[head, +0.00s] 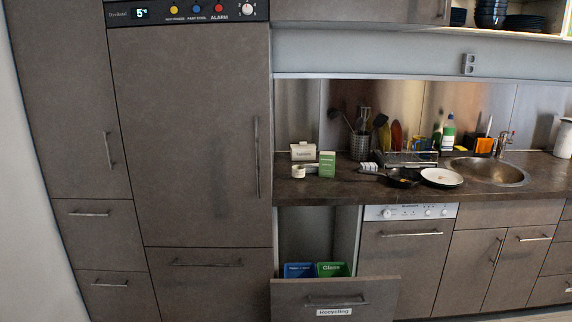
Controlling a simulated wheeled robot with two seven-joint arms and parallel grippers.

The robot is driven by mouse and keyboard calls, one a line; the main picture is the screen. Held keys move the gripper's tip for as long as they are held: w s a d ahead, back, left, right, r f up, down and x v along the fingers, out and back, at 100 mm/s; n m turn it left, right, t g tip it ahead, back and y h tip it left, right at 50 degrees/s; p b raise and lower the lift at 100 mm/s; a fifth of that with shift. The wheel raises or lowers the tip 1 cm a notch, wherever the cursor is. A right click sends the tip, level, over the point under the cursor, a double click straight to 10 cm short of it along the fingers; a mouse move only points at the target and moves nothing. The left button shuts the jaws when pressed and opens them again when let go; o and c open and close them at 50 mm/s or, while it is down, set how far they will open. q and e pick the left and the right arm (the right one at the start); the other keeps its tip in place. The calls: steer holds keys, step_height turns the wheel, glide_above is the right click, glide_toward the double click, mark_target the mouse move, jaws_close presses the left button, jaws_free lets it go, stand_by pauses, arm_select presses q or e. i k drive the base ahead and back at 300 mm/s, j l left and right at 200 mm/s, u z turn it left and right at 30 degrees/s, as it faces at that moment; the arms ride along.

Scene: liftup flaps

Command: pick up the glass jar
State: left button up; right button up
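I cannot clearly make out a glass jar in the head view. The nearest match is a small pale container (298,171) at the front left of the counter. It is too small to tell whether it is glass. A green carton (327,164) stands just right of it, and a white box (303,152) stands behind it. Neither of my grippers is in view.
The recycling drawer (335,291) below is pulled out, with a blue bin (299,270) and a green bin (332,269) labelled Glass. A dark pan (403,178), a white plate (441,177) and a sink (489,170) are to the right.

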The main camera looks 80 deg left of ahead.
mark_target(298, 167)
steer(key=k+j, duration=0.15)
steer(key=j, duration=0.3)
steer(key=k+j, duration=0.15)
steer(key=j, duration=0.25)
steer(key=k+j, duration=0.15)
steer(key=j, duration=0.3)
steer(key=k+j, duration=0.15)
steer(key=j, duration=0.3)
steer(key=k+j, duration=0.15)
steer(key=j, duration=0.3)
steer(key=k+j, duration=0.15)
steer(key=j, duration=0.25)
steer(key=k+j, duration=0.15)
steer(key=j, duration=0.3)
steer(key=k+j, duration=0.15)
steer(key=j, duration=0.3)
